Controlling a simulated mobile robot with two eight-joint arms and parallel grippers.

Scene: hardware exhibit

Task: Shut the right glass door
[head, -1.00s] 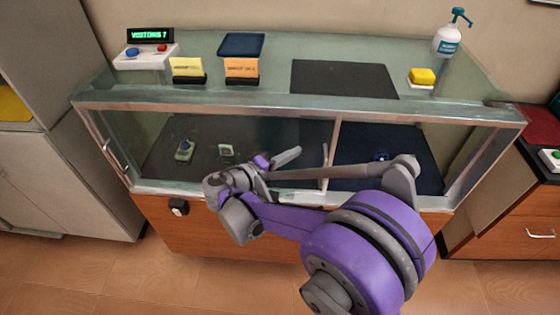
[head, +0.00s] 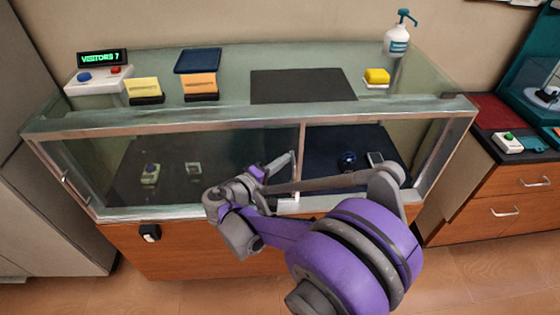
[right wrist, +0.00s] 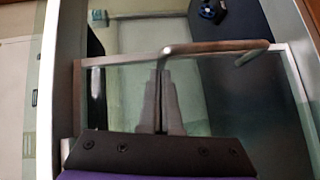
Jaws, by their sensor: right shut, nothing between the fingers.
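The right glass door's metal edge (head: 302,140) stands near the middle of the display case (head: 130,128). To the right of this edge, the case front looks open. The door's bar handle (right wrist: 220,47) and glass pane (right wrist: 235,95) show in the right wrist view. My right gripper (head: 291,156) is shut and empty, close to the left of that door edge. In the right wrist view the finger tips (right wrist: 162,66) lie by one end of the bar handle; I cannot tell whether they touch. My left gripper is not in view.
Inside the case, a round dark blue item (head: 347,160) and a small flat item (head: 375,158) sit at the right. The left pane has its own handle (head: 76,187). A pump bottle (head: 397,38) and yellow block (head: 377,76) stand on top. A wooden cabinet (head: 500,185) stands right.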

